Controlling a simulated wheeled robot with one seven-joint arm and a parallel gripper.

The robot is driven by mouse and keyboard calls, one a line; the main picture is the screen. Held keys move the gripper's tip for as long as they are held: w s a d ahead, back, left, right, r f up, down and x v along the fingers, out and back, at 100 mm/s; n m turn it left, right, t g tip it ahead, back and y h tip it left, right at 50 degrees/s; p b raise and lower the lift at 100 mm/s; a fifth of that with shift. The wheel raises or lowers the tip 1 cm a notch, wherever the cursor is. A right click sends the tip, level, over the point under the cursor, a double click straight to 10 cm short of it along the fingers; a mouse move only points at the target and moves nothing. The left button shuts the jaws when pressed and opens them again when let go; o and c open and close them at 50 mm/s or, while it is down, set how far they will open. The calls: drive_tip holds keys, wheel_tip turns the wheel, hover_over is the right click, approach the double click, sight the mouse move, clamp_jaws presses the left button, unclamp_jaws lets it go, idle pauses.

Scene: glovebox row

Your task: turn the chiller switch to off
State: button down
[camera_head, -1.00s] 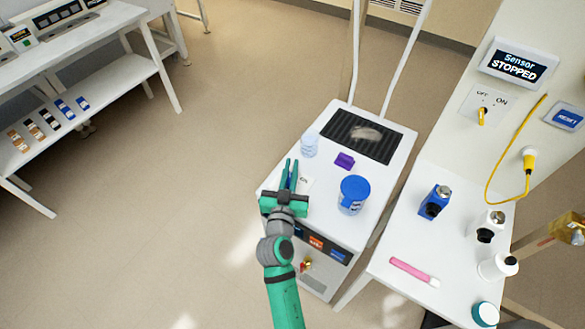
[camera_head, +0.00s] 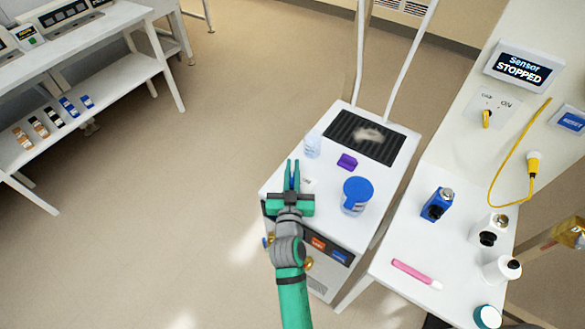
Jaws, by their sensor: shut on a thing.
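The chiller looks to be the white cabinet (camera_head: 330,232), with a black grille on top and orange and blue labels on its front. A small white plate (camera_head: 308,185) with lettering, mostly covered, lies on its top left. My gripper (camera_head: 292,168) is over this plate, its green fingers pointing away from me. The fingers are shut on a small blue piece (camera_head: 293,182), which looks like the chiller switch. My fingers and wrist hide most of it, so its setting cannot be read.
A clear beaker (camera_head: 312,146), a purple block (camera_head: 347,161) and a blue-lidded jar (camera_head: 356,194) stand on the cabinet close to my gripper. At right, a bench holds bottles and a pink marker (camera_head: 416,274). A yellow OFF/ON switch (camera_head: 487,118) is above it.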

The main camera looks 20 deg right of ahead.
sight(292, 186)
drive_tip(key=c, duration=1.8)
unclamp_jaws()
drive_tip(key=shift+c, duration=0.2)
drive_tip(key=v, duration=1.1)
drive_tip(key=shift+w, duration=0.1)
